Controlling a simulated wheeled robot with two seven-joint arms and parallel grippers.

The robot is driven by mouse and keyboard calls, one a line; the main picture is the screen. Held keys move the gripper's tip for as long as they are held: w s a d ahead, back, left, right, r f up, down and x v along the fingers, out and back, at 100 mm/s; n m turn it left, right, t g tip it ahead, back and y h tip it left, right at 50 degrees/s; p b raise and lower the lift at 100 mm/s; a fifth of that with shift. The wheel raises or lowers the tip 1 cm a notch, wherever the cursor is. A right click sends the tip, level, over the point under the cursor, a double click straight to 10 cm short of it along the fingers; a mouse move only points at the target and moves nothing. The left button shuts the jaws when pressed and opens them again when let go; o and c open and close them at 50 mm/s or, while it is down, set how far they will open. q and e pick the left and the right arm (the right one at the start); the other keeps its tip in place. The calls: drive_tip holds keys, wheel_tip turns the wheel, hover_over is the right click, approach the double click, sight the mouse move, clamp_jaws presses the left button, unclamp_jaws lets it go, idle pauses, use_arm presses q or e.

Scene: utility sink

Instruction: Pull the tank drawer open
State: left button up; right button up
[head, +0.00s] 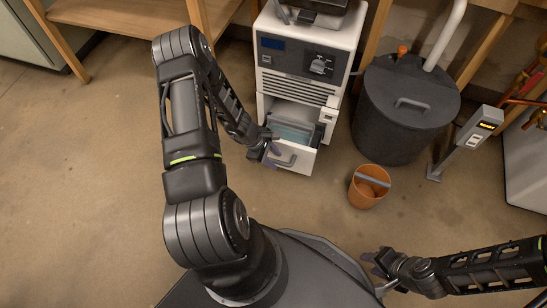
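The tank drawer (298,154) is at the bottom of a white dehumidifier-like unit (345,45). It stands pulled out from the unit, and a pale bluish tank (293,131) shows inside. A grey handle (287,161) is on the drawer front. My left gripper (271,154) is at the left side of the drawer front, close to the handle. Its fingers are small and partly hidden, so I cannot tell whether they touch or grip the handle. My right gripper (374,263) is low in the picture near my base, away from the drawer.
A dark lidded bin (410,125) with a white pipe stands right of the unit. An orange bucket (367,190) is on the floor right of the drawer. A grey post with a display (480,126) is further right. Floor in front of the drawer is clear.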

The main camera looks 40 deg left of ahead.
use_arm(q)
drive_tip(key=p+v, duration=0.2)
drive_tip(key=v, duration=0.5)
drive_tip(key=shift+r+p, duration=0.35)
drive_tip(key=shift+s+a, duration=0.15)
idle(0.3)
